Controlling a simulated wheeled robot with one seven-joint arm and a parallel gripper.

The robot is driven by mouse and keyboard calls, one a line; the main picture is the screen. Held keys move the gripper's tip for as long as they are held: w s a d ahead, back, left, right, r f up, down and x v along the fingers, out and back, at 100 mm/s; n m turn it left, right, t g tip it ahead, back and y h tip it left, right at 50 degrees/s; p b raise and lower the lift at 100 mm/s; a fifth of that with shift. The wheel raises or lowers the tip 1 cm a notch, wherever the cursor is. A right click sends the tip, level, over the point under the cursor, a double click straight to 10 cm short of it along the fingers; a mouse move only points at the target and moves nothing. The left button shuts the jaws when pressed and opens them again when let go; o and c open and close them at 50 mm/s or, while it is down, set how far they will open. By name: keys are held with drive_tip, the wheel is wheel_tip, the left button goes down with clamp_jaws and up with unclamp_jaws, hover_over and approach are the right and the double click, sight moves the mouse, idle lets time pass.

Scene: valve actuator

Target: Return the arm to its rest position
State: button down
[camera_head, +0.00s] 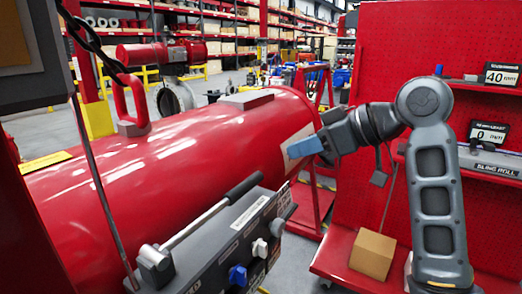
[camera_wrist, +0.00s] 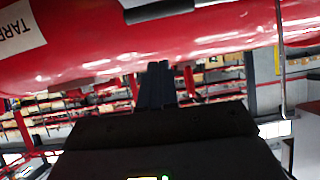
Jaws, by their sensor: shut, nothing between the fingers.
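My arm stands at the right in the head view, bent at its elbow, with its forearm reaching left. In the wrist view my gripper (camera_wrist: 156,72) shows as two dark fingers held together, with the red cylinder (camera_wrist: 120,45) across the top of the picture.
A grey control panel with a lever (camera_head: 215,222) and knobs is in front of the cylinder. A red pegboard rack (camera_head: 385,60) with signs stands behind my arm. A cardboard box (camera_head: 372,253) sits on its low shelf. A chain (camera_head: 95,40) hangs at upper left.

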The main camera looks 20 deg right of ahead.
drive_tip(key=s+a+f+m+t+h, duration=0.1)
drive_tip(key=s+a+f+m+t, duration=0.15)
drive_tip(key=f, duration=0.65)
drive_tip(key=s+a+f+m+t+h, duration=0.15)
drive_tip(key=s+f+m, duration=0.25)
drive_tip(key=f, duration=0.5)
drive_tip(key=s+a+f+m+h, duration=0.25)
drive_tip(key=s+f, duration=0.55)
drive_tip(key=s, duration=0.4)
drive_tip(key=s+r+n+h, duration=0.1)
drive_tip(key=s+r, duration=0.1)
drive_tip(key=s, duration=1)
drive_tip(key=s+d+r+n+t+h, duration=0.1)
drive_tip(key=s+r, duration=0.2)
drive_tip(key=s, duration=0.9)
drive_tip(key=shift+s+d+r, duration=0.15)
drive_tip(key=shift+s+r, duration=0.05)
drive_tip(key=shift+s, duration=0.05)
